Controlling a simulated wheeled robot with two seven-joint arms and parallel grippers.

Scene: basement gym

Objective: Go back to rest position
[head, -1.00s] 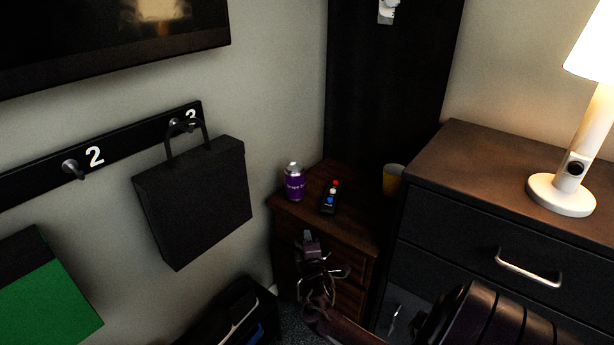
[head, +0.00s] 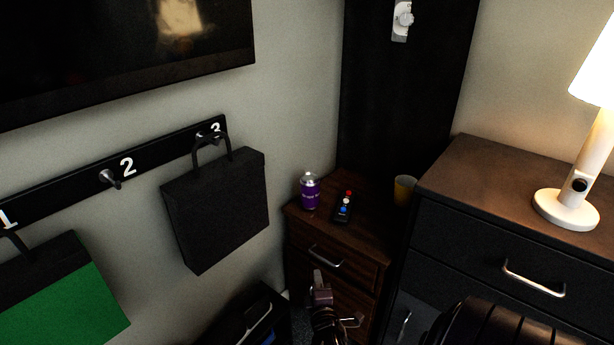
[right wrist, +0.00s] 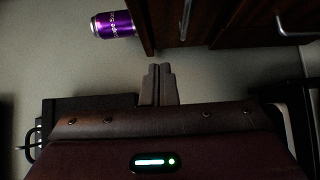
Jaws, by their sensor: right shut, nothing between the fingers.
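My right gripper (head: 319,279) shows in the lower middle of the head view, in front of the small brown cabinet (head: 300,240). Its fingers are together and empty, and they also show shut in the middle of the right wrist view (right wrist: 158,84). The gripper is apart from the purple can (head: 310,191), which stands upright on the cabinet top. The can also shows at the top left of the right wrist view (right wrist: 114,25). My left gripper is in neither view.
A black bag (head: 216,212) hangs from hook 3, and a green and black bag (head: 65,305) hangs at left. A dark dresser (head: 480,205) with a lit lamp (head: 566,209) stands at right.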

